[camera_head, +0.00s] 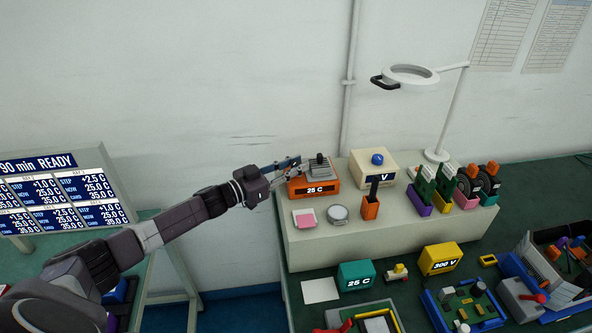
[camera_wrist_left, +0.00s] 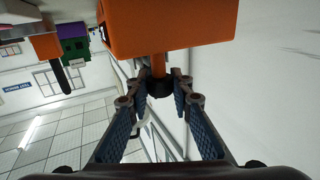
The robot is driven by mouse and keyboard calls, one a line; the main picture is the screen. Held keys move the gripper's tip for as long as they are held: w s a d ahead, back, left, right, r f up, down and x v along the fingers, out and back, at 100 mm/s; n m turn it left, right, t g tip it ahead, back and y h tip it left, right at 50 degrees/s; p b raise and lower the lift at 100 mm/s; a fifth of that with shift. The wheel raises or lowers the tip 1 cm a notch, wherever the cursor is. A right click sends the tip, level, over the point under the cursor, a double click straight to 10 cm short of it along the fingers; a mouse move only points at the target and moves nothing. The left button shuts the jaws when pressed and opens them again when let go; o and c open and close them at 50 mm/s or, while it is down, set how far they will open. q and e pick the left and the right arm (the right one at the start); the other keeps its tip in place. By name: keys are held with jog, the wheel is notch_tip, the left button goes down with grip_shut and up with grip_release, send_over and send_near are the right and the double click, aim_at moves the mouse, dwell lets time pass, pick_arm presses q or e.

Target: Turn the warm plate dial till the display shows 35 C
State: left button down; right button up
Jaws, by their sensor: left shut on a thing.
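The orange warm plate box (camera_head: 327,188) stands at the left end of the raised white shelf. Its display reads 25 C, and a dark grey piece (camera_head: 319,166) sits on top. My left gripper (camera_head: 289,166) reaches it from the left, at its left side. In the left wrist view the orange box (camera_wrist_left: 175,25) fills the top. A short orange stem with a dark round dial (camera_wrist_left: 158,88) sticks out of it. The left gripper (camera_wrist_left: 164,92) is shut on this dial, its fingertips on both sides. My right gripper is not in view.
A teal box (camera_head: 356,276) reading 25 C and a yellow box (camera_head: 440,258) reading 300 V stand on the green bench below. A cream box (camera_head: 373,170) with a blue knob stands to the right. A ring lamp (camera_head: 410,75) hangs above. A status board (camera_head: 60,200) is at left.

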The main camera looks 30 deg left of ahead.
pick_arm(q)
jog(key=shift+h, duration=0.3)
jog(key=c, duration=2)
grip_release()
jog(key=shift+s+a, duration=0.1)
jog(key=v, duration=1.2)
jog(key=shift+r, duration=0.2)
jog(key=shift+f, duration=0.1)
